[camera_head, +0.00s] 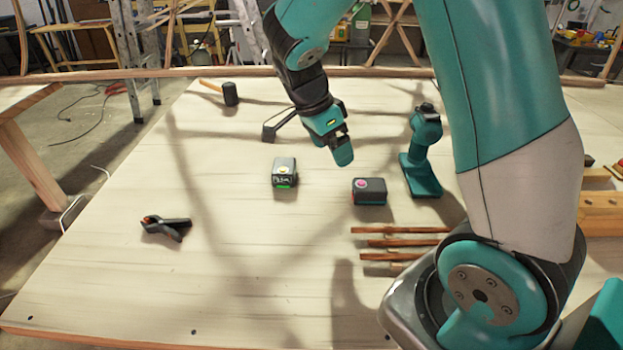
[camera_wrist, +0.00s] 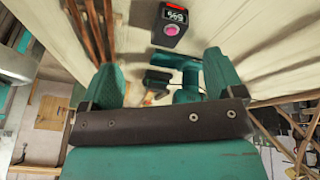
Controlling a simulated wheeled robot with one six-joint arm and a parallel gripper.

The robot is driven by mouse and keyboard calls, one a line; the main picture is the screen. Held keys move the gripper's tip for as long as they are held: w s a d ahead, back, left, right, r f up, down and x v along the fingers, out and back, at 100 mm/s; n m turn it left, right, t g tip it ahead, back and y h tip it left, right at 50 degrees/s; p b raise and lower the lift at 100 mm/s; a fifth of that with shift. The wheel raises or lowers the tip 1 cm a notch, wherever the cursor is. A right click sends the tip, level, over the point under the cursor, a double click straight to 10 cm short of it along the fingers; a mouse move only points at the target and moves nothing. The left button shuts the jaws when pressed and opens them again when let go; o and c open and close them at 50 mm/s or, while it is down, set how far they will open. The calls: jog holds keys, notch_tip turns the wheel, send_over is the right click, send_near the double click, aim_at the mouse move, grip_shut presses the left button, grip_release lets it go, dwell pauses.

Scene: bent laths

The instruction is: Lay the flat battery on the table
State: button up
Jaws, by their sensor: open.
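A dark battery with a pink button and a red strip (camera_head: 369,192) lies on the table (camera_head: 240,240), right of and below my gripper (camera_head: 338,148) in the head view. It also shows at the top of the wrist view (camera_wrist: 172,22), with a small display and a red end. A second, grey-topped battery (camera_head: 285,171) with a yellow mark and a green light lies on the table to the left. My gripper is open and empty above the table, its two fingers apart in the wrist view (camera_wrist: 165,78). It touches neither battery.
A teal drill (camera_head: 424,150) stands on the table at right, behind the dark battery. Thin brown laths (camera_head: 400,242) lie in front. A black clamp (camera_head: 166,226) lies at left and a mallet (camera_head: 229,94) at the back. The left front table is clear.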

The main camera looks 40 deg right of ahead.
jog(key=s+a+r+n+t+y, duration=0.1)
jog(key=s+a+r+n+y, duration=0.3)
jog(key=s+a+n, duration=0.5)
jog(key=s+a+r+n+t+y, duration=0.1)
jog(key=s+a+r+n+y, duration=0.2)
jog(key=n, duration=1.5)
jog(key=s+a+r, duration=0.3)
jog(key=s+a, duration=0.3)
jog(key=a, duration=0.3)
jog(key=shift+s+y, duration=0.15)
jog(key=shift+y, duration=0.25)
jog(key=shift+a, duration=0.1)
